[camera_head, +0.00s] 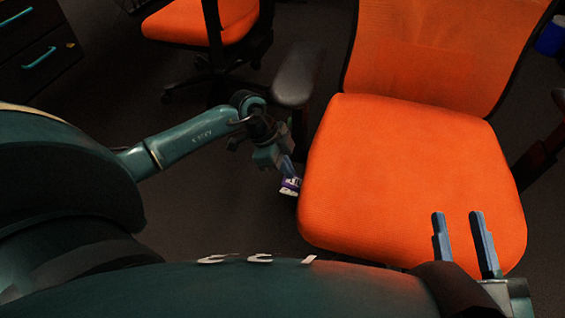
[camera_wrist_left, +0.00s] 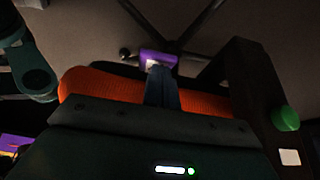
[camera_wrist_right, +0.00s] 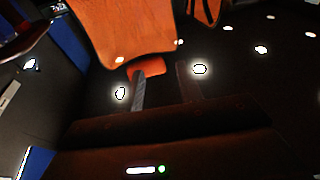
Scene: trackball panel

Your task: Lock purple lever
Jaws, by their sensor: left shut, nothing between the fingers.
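The purple lever (camera_head: 290,186), with a white label, sticks out at the left side of the orange chair seat, low beside it. My left gripper (camera_head: 287,168) is shut, with its fingertips at the lever in the head view. In the left wrist view the purple lever (camera_wrist_left: 158,58) shows just beyond the closed fingertips (camera_wrist_left: 160,72); whether they touch cannot be told. The lever's mount under the seat is hidden. My right gripper (camera_head: 459,214) is open and empty, in front of the right part of the seat.
The orange chair (camera_head: 405,170) fills the right of the head view, its black armrest (camera_head: 297,75) above my left gripper. A second orange chair (camera_head: 200,20) stands behind. A dark drawer cabinet (camera_head: 35,50) is at the far left. Dark floor lies open between.

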